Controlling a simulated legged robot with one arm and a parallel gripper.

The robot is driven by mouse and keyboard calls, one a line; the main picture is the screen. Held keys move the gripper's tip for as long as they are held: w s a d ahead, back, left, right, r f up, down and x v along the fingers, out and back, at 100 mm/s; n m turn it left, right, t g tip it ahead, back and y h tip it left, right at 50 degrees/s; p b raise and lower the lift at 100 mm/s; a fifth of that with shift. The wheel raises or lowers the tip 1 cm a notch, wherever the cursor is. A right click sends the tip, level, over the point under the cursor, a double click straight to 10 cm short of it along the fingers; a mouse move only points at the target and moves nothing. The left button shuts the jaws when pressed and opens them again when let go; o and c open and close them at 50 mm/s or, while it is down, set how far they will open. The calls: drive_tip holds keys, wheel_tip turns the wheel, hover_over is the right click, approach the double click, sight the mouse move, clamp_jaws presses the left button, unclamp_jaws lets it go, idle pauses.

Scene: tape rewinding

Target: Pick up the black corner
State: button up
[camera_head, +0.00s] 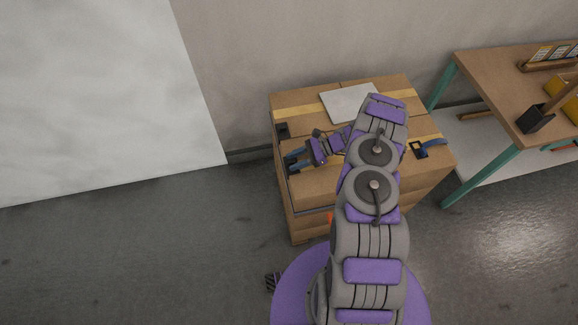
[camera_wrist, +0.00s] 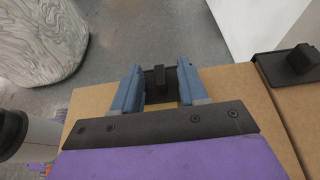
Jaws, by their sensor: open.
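A black corner (camera_wrist: 160,88) with a raised block lies at the edge of the cardboard box (camera_head: 320,190), between my fingers in the wrist view. My gripper (camera_head: 290,161) has blue fingers and is open around this corner, one finger on each side; it also shows in the wrist view (camera_wrist: 160,70). I cannot tell whether the fingers touch it. A second black corner (camera_head: 282,130) sits at the left edge of the box top, farther back. It shows at the right of the wrist view (camera_wrist: 299,62).
A light grey flat item (camera_head: 348,103) lies on the back of the box top. A wooden table (camera_head: 500,85) with green legs stands at the right. The floor at left is mostly clear.

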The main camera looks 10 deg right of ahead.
drive_tip(key=shift+a, duration=0.2)
drive_tip(key=shift+d, duration=0.9)
drive_tip(key=c, duration=0.4)
drive_tip(key=shift+d, duration=0.1)
drive_tip(key=shift+c, duration=0.8)
drive_tip(key=shift+a, duration=0.3)
clamp_jaws()
drive_tip(key=shift+a, duration=0.4)
